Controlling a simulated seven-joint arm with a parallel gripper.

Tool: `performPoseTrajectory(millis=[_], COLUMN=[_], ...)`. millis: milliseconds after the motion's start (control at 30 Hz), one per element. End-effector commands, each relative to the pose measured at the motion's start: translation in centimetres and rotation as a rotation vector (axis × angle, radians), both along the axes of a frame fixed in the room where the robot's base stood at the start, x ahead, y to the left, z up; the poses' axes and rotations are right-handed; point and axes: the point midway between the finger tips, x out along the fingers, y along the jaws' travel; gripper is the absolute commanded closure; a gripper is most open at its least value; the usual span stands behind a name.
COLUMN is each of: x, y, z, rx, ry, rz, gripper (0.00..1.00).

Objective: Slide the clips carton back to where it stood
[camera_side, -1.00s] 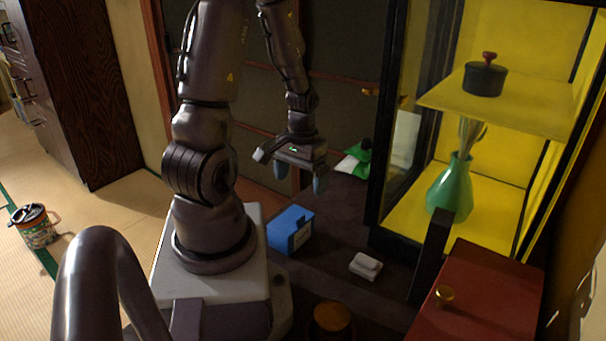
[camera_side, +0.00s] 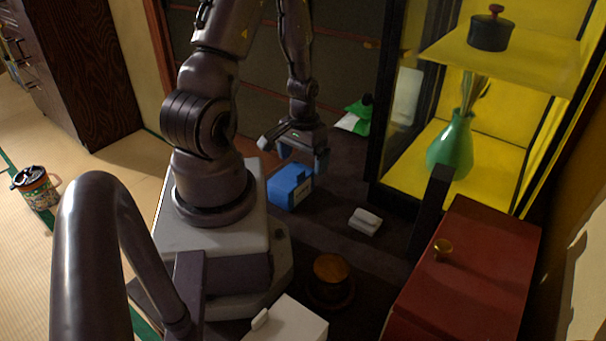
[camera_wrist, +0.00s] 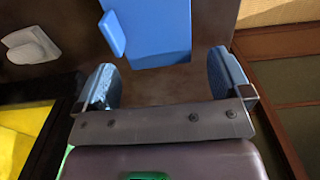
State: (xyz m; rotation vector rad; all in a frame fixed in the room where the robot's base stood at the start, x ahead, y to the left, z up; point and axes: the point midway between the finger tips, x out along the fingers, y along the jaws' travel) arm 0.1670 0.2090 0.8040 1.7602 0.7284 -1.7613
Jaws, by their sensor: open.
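The clips carton is most likely the blue box (camera_side: 289,188), with a pale label on its right face; its name cannot be read. It stands on the dark surface just right of my base in the side view. My gripper (camera_side: 303,160) is open, low behind the carton, its blue-padded fingers pointing down. In the wrist view the carton (camera_wrist: 152,32) lies at the top, ahead of the open gripper (camera_wrist: 164,80) and roughly in line with the gap between the fingers. I see no finger clearly touching it. The gap is empty.
A small white object (camera_side: 365,222) lies right of the carton. A wooden cup (camera_side: 332,272) and a white box (camera_side: 290,322) are nearer the camera. A glass cabinet with a green vase (camera_side: 451,143) and a red chest (camera_side: 465,275) bound the right side.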

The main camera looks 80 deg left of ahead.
Motion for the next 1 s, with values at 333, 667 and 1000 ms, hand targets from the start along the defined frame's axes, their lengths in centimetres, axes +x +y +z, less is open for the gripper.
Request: performPoseTrajectory(millis=[333, 667, 1000], x=[0.0, 0.0, 0.0], y=[0.0, 0.0, 0.0], z=[-4.8, -5.7, -5.7], rx=[-0.001, 0.001, 0.001], ry=[0.001, 0.000, -0.001], rz=[0.001, 0.001, 0.001], gripper=[0.04, 0.04, 0.50])
